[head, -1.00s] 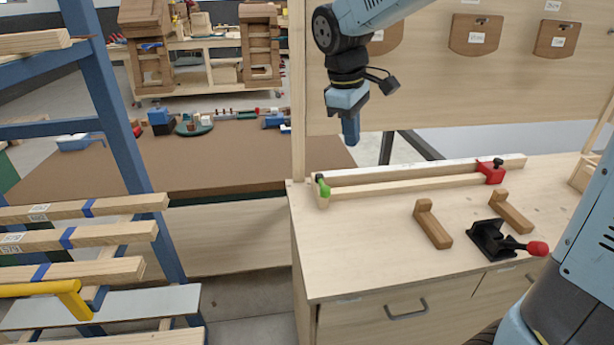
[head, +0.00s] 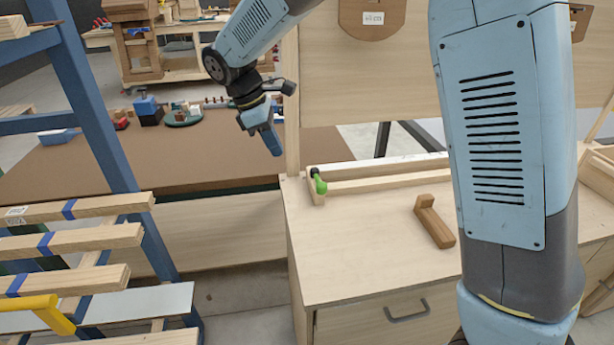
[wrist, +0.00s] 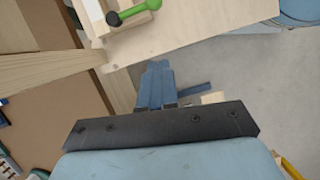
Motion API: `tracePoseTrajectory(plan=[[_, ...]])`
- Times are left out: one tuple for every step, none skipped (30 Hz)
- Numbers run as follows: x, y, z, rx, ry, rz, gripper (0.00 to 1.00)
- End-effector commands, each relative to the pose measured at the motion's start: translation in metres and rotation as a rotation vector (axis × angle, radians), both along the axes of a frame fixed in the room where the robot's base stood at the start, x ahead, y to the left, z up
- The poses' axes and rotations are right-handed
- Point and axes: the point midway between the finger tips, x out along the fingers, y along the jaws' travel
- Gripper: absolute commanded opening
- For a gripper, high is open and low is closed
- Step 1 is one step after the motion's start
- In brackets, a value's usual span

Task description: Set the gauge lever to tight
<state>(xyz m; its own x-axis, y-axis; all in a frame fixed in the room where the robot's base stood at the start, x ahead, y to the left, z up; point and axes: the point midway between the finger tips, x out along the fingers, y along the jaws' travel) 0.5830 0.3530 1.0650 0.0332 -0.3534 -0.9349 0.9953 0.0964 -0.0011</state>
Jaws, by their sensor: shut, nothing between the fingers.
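The gauge lever (head: 320,185) is a small green handle with a dark knob at the left end of the wooden fence (head: 380,182) on the bench. It also shows at the top of the wrist view (wrist: 134,11), as a green bar between a dark end and a green end. My gripper (head: 273,143) is shut and empty, tilted, to the upper left of the lever and apart from it. In the wrist view its closed blue fingers (wrist: 158,78) sit below the lever, beyond the bench edge.
An L-shaped wooden block (head: 434,222) stands on the bench. My arm covers the bench's right part. A blue rack with timber and a yellow clamp (head: 40,308) stands at the left. An upright post (head: 292,100) rises behind the bench's left corner. The bench front is clear.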

Motion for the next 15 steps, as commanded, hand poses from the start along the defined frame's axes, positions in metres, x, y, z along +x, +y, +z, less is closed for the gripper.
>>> tracePoseTrajectory(plan=[[0.000, 0.000, 0.000, 0.000, 0.000, 0.000, 0.00], [0.000, 0.000, -0.001, 0.000, 0.000, 0.000, 0.00], [0.000, 0.000, -0.002, 0.000, 0.000, 0.000, 0.00], [0.000, -0.001, -0.003, 0.000, 0.000, 0.000, 0.00], [0.000, -0.002, -0.005, 0.000, 0.000, 0.000, 0.00], [0.000, -0.003, -0.008, -0.001, 0.000, 0.000, 0.00], [0.000, -0.004, -0.011, -0.001, 0.001, 0.000, 0.00], [0.000, -0.005, -0.014, -0.002, 0.001, 0.000, 0.00], [0.000, -0.008, -0.020, -0.002, 0.001, 0.000, 0.00], [0.000, -0.009, -0.024, -0.002, 0.002, -0.001, 0.00], [0.001, -0.011, -0.029, -0.002, 0.002, -0.001, 0.00], [0.001, -0.013, -0.036, -0.002, 0.002, 0.000, 0.00], [0.001, -0.015, -0.041, -0.003, 0.003, 0.000, 0.00], [0.001, -0.017, -0.046, -0.002, 0.002, 0.000, 0.00], [0.001, -0.020, -0.052, -0.003, 0.002, 0.000, 0.00]])
